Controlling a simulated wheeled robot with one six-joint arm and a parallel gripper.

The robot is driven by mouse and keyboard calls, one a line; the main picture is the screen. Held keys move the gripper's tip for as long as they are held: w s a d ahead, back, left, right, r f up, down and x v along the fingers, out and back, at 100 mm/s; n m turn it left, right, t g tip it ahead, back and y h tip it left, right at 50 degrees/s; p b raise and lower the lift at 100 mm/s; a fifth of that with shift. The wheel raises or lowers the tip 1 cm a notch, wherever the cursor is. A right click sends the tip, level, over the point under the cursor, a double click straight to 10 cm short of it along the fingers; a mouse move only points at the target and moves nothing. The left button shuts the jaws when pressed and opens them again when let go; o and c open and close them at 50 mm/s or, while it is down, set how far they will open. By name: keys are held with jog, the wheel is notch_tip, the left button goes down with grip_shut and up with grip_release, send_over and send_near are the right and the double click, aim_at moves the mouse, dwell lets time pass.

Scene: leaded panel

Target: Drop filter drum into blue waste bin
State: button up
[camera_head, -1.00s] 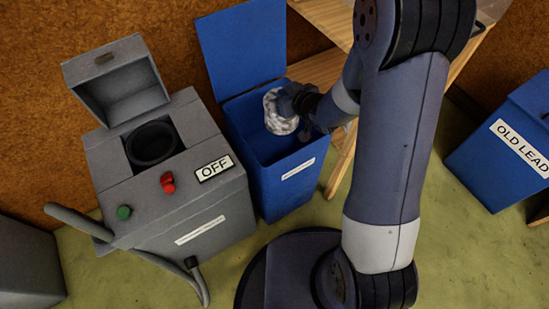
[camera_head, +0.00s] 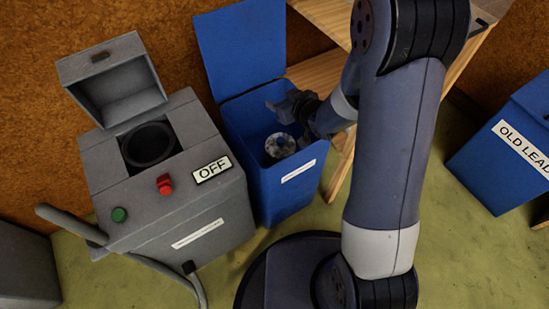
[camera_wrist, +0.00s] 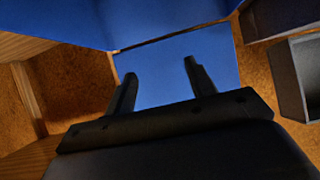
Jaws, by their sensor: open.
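The filter drum (camera_head: 280,146) is a mottled white and grey cylinder. It is inside the blue waste bin (camera_head: 284,187), below my gripper and apart from it. The bin's lid stands open at the back. My gripper (camera_head: 282,106) is over the bin's opening, open and empty. In the wrist view my gripper's two fingers (camera_wrist: 160,82) are spread with nothing between them, and the blue of the bin (camera_wrist: 205,20) shows beyond them. The drum does not show in the wrist view.
A grey machine (camera_head: 165,185) with an open lid, a round dark opening and an OFF label stands left of the bin. A wooden table (camera_head: 318,72) is behind my arm. A blue OLD LEAD bin (camera_head: 500,165) is at the right. A grey hose hangs at the front left.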

jog(key=p+v, duration=0.2)
jog(key=v, duration=0.8)
jog(key=shift+s+d+r+p, duration=0.2)
jog(key=shift+s+p, duration=0.1)
jog(key=b+x, duration=0.3)
jog(key=x, duration=0.8)
jog(key=shift+r+p, duration=2.55)
jog(key=shift+r, duration=0.25)
jog(key=shift+f, duration=0.1)
